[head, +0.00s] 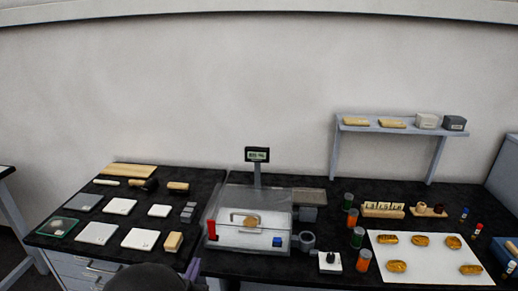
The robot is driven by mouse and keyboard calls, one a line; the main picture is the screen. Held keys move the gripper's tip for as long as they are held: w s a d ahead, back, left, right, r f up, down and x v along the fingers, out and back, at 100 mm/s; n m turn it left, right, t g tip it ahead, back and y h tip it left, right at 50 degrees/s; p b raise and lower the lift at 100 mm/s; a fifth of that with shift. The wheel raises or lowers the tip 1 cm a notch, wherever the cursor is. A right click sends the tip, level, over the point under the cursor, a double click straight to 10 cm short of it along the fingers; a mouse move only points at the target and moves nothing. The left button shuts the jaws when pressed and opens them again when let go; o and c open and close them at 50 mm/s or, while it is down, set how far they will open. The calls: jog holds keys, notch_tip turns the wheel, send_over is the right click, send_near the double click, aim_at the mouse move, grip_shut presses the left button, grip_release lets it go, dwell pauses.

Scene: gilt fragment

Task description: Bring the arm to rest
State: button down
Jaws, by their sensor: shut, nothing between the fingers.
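My gripper is not in view. A dark rounded shape at the bottom edge, left of centre, looks like part of my own arm; the rest of the arm is hidden below the picture. On the black bench (330,268), a clear-walled box (215,212) holds a small tan piece (252,221) on a white surface. A display (257,155) stands on a post behind it.
Left are several pale tiles (97,233), a green-edged tray (57,228) and wooden blocks (173,242). Right are a white sheet (430,266) with several amber pieces (421,240), orange-and-green cylinders (364,260) and a wooden rack (383,209). A raised shelf (385,125) stands behind.

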jog(key=w+d+r+g+y+p, duration=0.1)
jog(key=w+d+g, duration=0.25)
jog(key=d, duration=0.45)
jog(key=w+d+r+g+y+p, duration=0.1)
jog(key=w+d+g, duration=0.2)
jog(key=d+g, duration=0.35)
jog(key=s+d+r+g+p, duration=0.1)
jog(key=s+d+g, duration=0.2)
jog(key=s+d, duration=0.5)
jog(key=s+d+r+g+h, duration=0.1)
jog(key=s+d+r+g, duration=0.1)
jog(key=s+d, duration=0.7)
jog(key=d, duration=0.4)
jog(key=shift+r+n+g+p, duration=0.25)
jog(key=shift+n+g+p, duration=0.05)
jog(key=shift+g+p, duration=0.1)
jog(key=shift+w, duration=0.1)
jog(key=shift+d, duration=0.1)
